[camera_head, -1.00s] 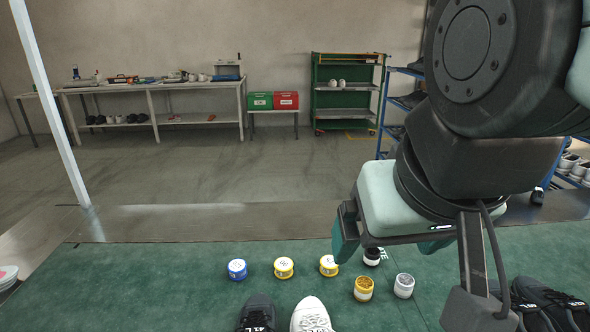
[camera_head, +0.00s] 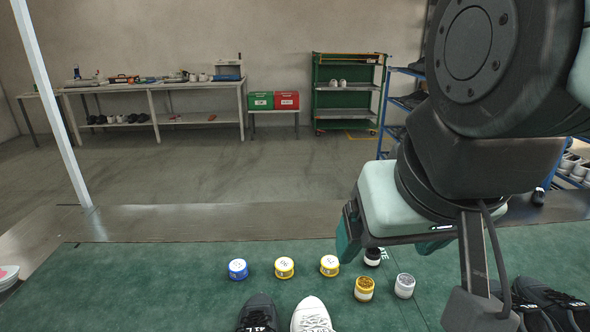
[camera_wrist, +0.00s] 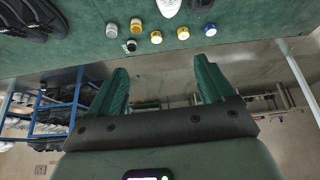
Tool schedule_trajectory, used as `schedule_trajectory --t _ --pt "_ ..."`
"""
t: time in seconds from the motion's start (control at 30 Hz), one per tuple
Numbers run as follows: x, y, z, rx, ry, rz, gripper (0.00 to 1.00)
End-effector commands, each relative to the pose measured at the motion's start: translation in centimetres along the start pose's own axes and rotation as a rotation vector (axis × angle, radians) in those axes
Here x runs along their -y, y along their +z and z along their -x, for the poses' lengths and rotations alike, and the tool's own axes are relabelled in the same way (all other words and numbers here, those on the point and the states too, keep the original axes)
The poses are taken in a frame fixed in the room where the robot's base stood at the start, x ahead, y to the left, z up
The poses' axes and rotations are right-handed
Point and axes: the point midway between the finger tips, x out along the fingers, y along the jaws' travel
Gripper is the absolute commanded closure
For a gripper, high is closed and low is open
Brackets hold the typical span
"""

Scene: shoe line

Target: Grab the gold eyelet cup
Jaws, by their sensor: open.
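The gold eyelet cup (camera_head: 364,289), a small open pot with gold contents and a yellow and white side, stands upright on the green mat (camera_head: 190,300). It also shows in the wrist view (camera_wrist: 136,25). A similar cup with silver contents (camera_head: 404,286) stands just right of it in the head view. My gripper (camera_head: 392,246) is above the mat's far edge, beyond and apart from the gold cup. In the wrist view, my gripper's two green fingers (camera_wrist: 161,68) are spread with nothing between them.
A white shoe (camera_head: 311,316) and black shoes (camera_head: 257,314) (camera_head: 545,303) are at the near edge. The left mat is clear.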

Motion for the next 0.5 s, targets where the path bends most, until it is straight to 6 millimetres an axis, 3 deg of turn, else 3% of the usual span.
schedule_trajectory --t 0.23,0.5 --pt "1.9 -0.8 -2.0 0.105 -0.091 -0.066 0.18" --pt "5.9 -0.7 -8.8 0.495 -0.355 -0.382 0.18"
